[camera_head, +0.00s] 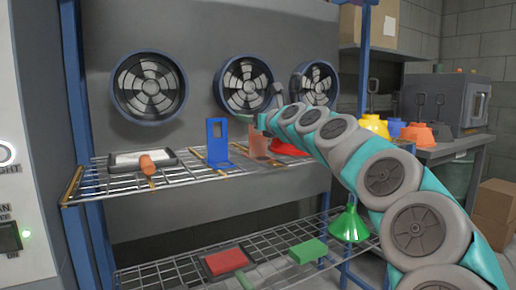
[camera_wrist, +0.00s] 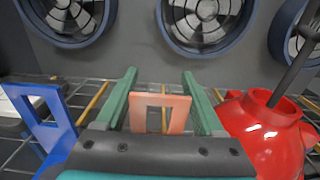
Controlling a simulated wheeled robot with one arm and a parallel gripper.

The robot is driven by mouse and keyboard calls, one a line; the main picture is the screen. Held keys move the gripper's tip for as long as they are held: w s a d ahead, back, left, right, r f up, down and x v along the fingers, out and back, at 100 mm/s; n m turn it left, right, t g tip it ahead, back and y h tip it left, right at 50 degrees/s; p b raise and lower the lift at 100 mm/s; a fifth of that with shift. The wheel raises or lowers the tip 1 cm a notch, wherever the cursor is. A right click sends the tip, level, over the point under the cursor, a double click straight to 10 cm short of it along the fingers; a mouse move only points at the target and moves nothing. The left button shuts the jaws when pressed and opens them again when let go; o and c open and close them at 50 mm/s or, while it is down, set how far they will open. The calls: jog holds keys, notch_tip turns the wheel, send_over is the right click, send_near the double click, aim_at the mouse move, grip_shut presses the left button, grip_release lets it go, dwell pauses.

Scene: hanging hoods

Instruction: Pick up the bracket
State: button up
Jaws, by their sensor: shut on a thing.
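A salmon-coloured bracket (camera_head: 257,146) with a rectangular opening stands upright on the upper wire shelf (camera_head: 185,174), partly behind my arm. In the wrist view the salmon bracket (camera_wrist: 180,114) is between my two green fingers. My gripper (camera_wrist: 159,76) is shut on it; in the head view my gripper (camera_head: 257,119) is small, at the bracket's top. A blue bracket (camera_head: 217,152) of similar shape stands to the left on the same shelf. It also shows in the wrist view (camera_wrist: 48,134), left of my fingers. I cannot tell whether the salmon bracket is clear of the shelf.
A red funnel-like vessel (camera_wrist: 265,130) is close on the right of my fingers. A tray (camera_head: 128,160) with an orange-handled tool lies at the left. Fans line the wall behind. A green funnel (camera_head: 348,226) and red and green blocks are on the lower shelf.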

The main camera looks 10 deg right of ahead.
grip_shut()
jog(key=shift+r, duration=0.15)
dwell(0.4)
